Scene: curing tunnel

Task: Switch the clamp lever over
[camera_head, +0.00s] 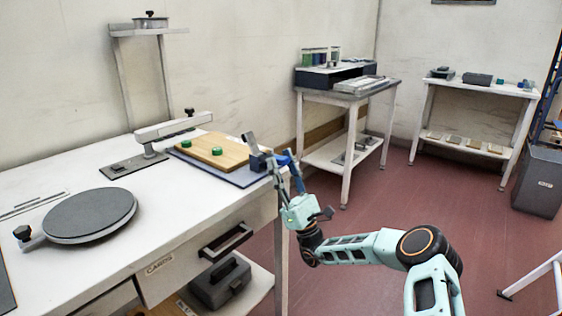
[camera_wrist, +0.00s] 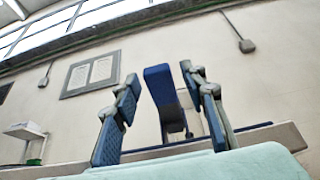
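The clamp lever (camera_head: 250,142) stands up, tilted a little, from a dark blue clamp body (camera_head: 258,162) at the right edge of the workbench, beside a wooden board. In the wrist view the lever (camera_wrist: 160,88) shows as a blue upright bar between my two fingers, with a visible gap on each side. My gripper (camera_head: 283,160) is open, just right of the clamp at the bench edge, its fingers pointing up. In the wrist view my gripper (camera_wrist: 165,105) has blue-padded fingers spread apart and holds nothing. I see no contact with the lever.
The wooden board (camera_head: 208,145) with two green knobs (camera_head: 217,151) lies on a blue-grey plate (camera_head: 250,179). A grey arm fixture (camera_head: 170,127) and a round dark plate (camera_head: 90,215) stand further left. A drawer handle (camera_head: 226,241) juts out below.

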